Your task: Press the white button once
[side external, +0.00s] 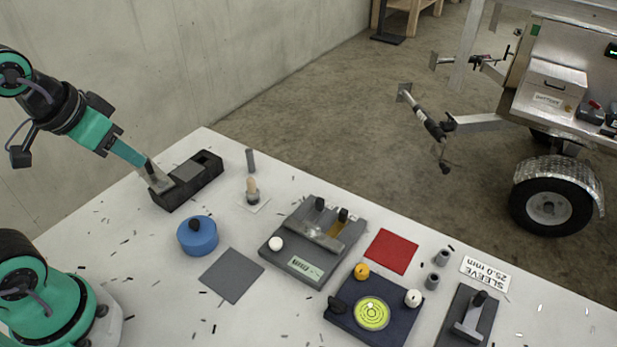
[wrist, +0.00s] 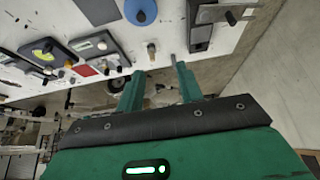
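Two round white knobs show in the side view, and I cannot tell which one is the task's button. One white knob (side external: 276,243) sits on the front left corner of a grey device (side external: 325,225). The other white knob (side external: 413,298) sits on a navy box (side external: 345,322) with a yellow-green dial (side external: 371,313), a yellow knob (side external: 361,271) and a black knob (side external: 337,305). My gripper (wrist: 158,84) is open and empty, its two teal fingers apart in the wrist view. In the side view it is at the far left by a dark block, away from both knobs.
The dark block (side external: 203,180) stands at the table's back left. A blue round container (side external: 197,236), grey square (side external: 231,275), red square (side external: 391,251), small peg (side external: 252,190), grey sleeves (side external: 432,281) and a dark lever stand (side external: 465,325) share the table. A concrete wall rises behind.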

